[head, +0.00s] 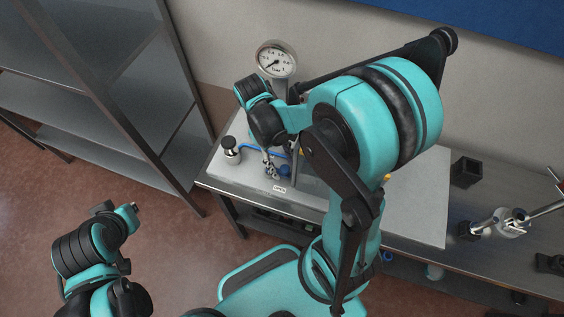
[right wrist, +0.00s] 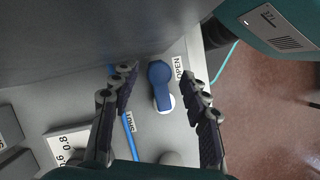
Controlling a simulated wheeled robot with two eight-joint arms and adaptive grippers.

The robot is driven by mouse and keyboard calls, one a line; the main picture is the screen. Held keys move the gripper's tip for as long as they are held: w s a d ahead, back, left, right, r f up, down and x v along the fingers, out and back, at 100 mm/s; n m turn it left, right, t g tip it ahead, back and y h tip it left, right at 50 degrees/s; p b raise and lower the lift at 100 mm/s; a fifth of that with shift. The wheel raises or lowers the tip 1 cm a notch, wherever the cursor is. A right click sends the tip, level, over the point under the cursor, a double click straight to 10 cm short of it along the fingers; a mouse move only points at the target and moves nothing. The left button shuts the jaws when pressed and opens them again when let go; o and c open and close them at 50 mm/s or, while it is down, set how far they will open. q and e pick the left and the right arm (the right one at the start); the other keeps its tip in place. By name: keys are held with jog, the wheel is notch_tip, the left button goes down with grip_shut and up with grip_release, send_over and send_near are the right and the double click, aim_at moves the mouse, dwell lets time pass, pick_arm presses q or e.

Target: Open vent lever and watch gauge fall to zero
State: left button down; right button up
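The vent lever (right wrist: 161,88) is blue and sits between the two fingers of my right gripper (right wrist: 162,79) in the right wrist view. The fingers are spread, with a gap on both sides of the lever. The OPEN label (right wrist: 179,68) is close to the lever's right, and the SHUT label (right wrist: 131,122) is at its lower left. In the head view the lever (head: 285,170) shows beside my right gripper (head: 281,166). The round white gauge (head: 275,60) stands behind; its needle is too small to read exactly. My left gripper (head: 129,209) is away at lower left, its fingers unclear.
A black block (head: 465,171) and a clamp-like metal part (head: 508,222) are at right. Metal shelving (head: 110,85) stands at left.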

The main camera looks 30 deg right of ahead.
jog(key=v, duration=1.2)
jog(key=shift+s, duration=0.1)
